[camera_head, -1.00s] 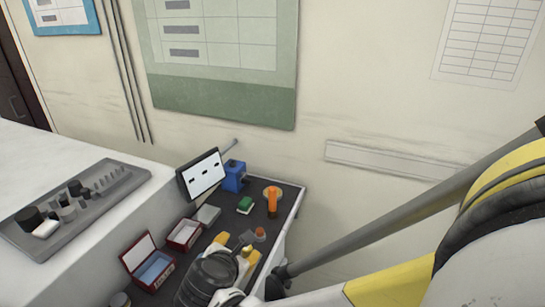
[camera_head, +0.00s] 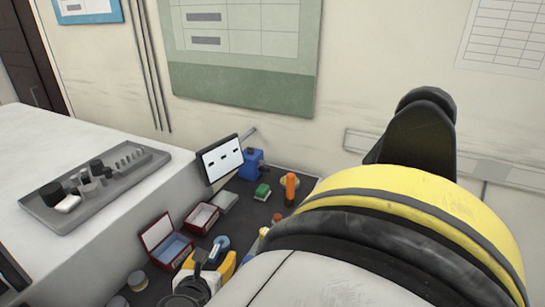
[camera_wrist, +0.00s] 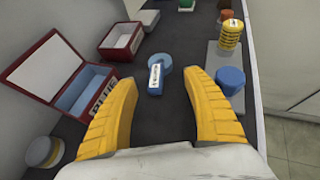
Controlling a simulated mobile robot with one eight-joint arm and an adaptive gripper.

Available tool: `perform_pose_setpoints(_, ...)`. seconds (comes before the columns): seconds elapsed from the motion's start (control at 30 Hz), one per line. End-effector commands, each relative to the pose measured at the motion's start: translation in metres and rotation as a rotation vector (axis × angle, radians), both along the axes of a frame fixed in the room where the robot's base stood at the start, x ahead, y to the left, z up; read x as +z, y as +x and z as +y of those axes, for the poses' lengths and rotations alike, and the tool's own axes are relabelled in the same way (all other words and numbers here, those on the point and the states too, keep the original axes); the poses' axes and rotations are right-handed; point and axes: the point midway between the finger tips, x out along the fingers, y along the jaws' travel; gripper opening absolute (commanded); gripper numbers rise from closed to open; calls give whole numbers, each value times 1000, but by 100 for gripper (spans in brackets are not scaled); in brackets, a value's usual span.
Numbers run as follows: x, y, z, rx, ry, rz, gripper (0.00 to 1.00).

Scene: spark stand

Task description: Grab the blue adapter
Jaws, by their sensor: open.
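A small round blue piece with a white, labelled bar across it (camera_wrist: 157,76) lies on the dark worktop; it also shows in the head view (camera_head: 219,242). A blue cylinder (camera_wrist: 230,79) stands on the right in the wrist view. Either may be the adapter; I cannot tell for sure. My gripper (camera_wrist: 164,84) is open and empty. Its yellow fingers reach to either side of the labelled blue piece, apart from it. My gripper also shows in the head view (camera_head: 205,266), partly hidden by my arm.
A red box with a raised lid (camera_wrist: 62,72) and a red tray (camera_wrist: 124,40) are on the left. A yellow striped cylinder (camera_wrist: 230,40) stands beyond the blue cylinder. A tilted screen (camera_head: 220,159) and a blue device (camera_head: 253,161) are at the back. The worktop's right edge is close.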

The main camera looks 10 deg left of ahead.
Motion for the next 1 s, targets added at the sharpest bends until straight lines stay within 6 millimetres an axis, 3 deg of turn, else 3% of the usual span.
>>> perform_pose_setpoints(0.3, -20, 41, 2, -4, 0, 0, 59)
perform_pose_setpoints(0.57, -21, 47, 3, -2, 0, 0, 59)
perform_pose_setpoints(0.6, -21, 47, 3, -2, 0, 0, 54)
perform_pose_setpoints(0.77, -21, 47, 3, -2, 0, 0, 5)
perform_pose_setpoints(0.8, -21, 47, 3, -3, 1, 0, 0)
perform_pose_setpoints(1.0, -21, 47, 3, -4, 0, 1, 0)
